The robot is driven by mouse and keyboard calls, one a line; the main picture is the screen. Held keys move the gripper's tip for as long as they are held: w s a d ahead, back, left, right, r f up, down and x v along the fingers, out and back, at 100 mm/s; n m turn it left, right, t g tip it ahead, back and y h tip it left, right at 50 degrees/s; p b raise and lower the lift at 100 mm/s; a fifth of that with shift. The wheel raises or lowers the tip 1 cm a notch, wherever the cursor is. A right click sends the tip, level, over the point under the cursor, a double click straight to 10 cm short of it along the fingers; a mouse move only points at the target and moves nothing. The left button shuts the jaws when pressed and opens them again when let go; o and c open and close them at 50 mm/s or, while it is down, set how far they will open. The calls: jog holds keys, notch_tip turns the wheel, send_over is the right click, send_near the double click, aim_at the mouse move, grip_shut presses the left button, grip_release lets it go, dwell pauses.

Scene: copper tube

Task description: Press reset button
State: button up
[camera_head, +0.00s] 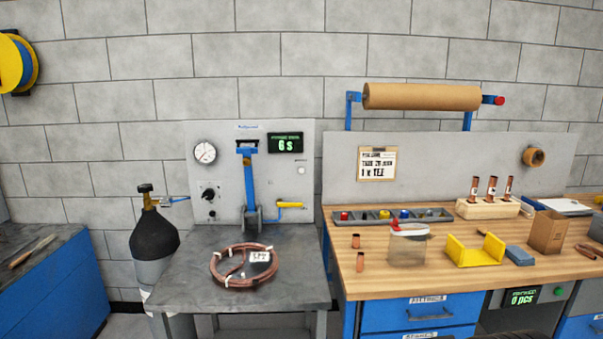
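A grey panel (230,200) stands behind the metal bench on the left. It carries a dark display (285,143) reading 6 s. Any label on either button is too small to read, so I cannot tell which is the reset button. My gripper is not in view.
A coil of copper tube (228,274) lies on the metal bench (185,290). A blue lever (250,185) and yellow-handled valve (289,205) are on the panel. A gas cylinder (154,240) stands left. The wooden bench (395,287) holds a yellow cradle (474,252), jar and copper fittings.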

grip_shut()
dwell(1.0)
